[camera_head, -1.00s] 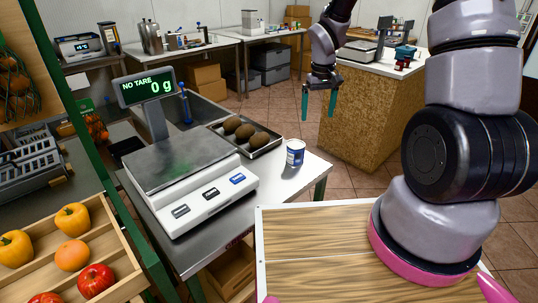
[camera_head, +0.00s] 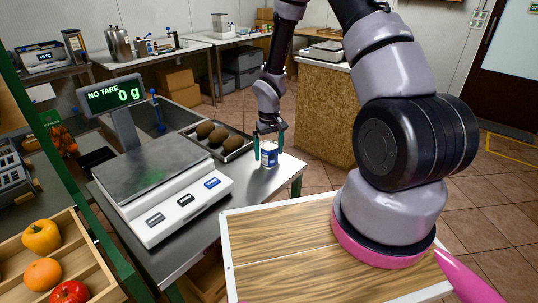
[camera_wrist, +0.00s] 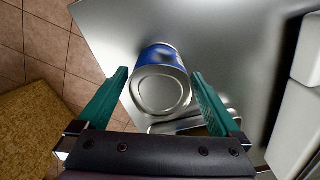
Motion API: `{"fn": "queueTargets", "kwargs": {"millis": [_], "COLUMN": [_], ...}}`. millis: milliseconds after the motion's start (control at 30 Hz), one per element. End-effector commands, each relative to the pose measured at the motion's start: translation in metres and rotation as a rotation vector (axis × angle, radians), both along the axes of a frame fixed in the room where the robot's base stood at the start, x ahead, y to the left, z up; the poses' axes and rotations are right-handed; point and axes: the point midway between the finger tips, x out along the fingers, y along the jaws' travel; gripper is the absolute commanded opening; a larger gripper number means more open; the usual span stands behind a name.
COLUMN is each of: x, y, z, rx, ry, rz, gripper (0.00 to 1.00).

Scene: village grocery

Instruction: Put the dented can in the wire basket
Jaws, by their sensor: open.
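A blue and white can (camera_head: 269,157) stands upright near the right end of the metal table. In the wrist view the can (camera_wrist: 160,90) shows its round metal end, with the blue side beyond; I cannot make out a dent. My gripper (camera_head: 268,149) is open above the can, with its two green fingers on either side of it. In the wrist view a gap shows between the can and each finger. I cannot identify a wire basket in any view.
A scale (camera_head: 165,195) reading 0 g stands left of the can. A metal tray (camera_head: 238,152) of brown round produce lies close behind the can. A wooden crate (camera_head: 85,255) of peppers and fruit is at the lower left. Tiled floor lies right of the table.

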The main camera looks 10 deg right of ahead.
Motion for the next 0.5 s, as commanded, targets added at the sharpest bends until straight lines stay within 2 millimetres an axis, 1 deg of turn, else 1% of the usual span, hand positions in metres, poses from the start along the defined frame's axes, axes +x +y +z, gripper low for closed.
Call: {"fn": "queueTargets", "kwargs": {"millis": [33, 133, 367, 400, 467, 500], "x": [-0.001, -0.001, 0.000, 0.000, 0.000, 0.000], "y": [0.000, 0.000, 0.000, 0.000, 0.000, 0.000], "z": [-0.007, -0.015, -0.017, -0.017, -0.017, -0.017], "rx": [-0.001, 0.000, 0.000, 0.000, 0.000, 0.000], "ry": [0.004, 0.002, 0.000, 0.000, 0.000, 0.000], "rz": [0.001, 0.000, -0.001, -0.001, -0.001, -0.001], "gripper": [1.00, 1.00, 1.00, 0.96, 0.73, 0.58]}}
